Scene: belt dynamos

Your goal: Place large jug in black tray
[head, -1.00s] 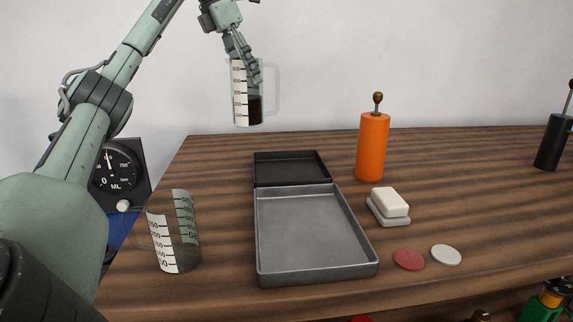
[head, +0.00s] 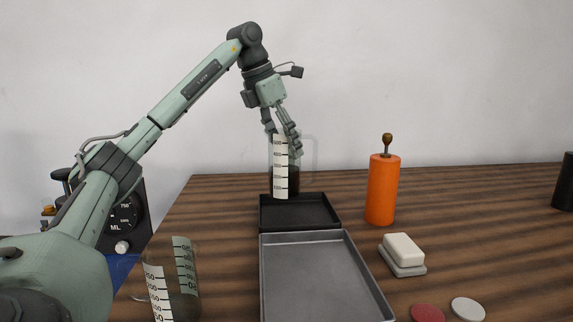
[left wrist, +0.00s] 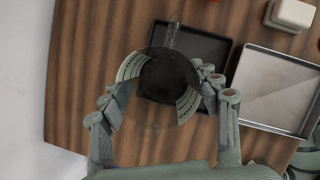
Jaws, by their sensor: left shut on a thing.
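The large jug (head: 281,178) is clear, with a white measuring scale, a handle and dark contents. My left gripper (head: 284,143) is shut on its upper part and holds it upright. In the head view the jug's bottom shows at the back rim of the black tray (head: 300,225); I cannot tell whether it touches. In the left wrist view the jug (left wrist: 170,80) overlaps the left part of the black tray (left wrist: 212,50), its handle pointing over the tray. The visible tray floor is empty. My right gripper is not in view.
A grey tray (head: 318,275) adjoins the black tray in front. A clear graduated beaker (head: 172,285) stands front left. An orange cylinder (head: 382,190), a white block on a grey base (head: 403,250) and red (head: 427,313) and white discs (head: 467,309) are right.

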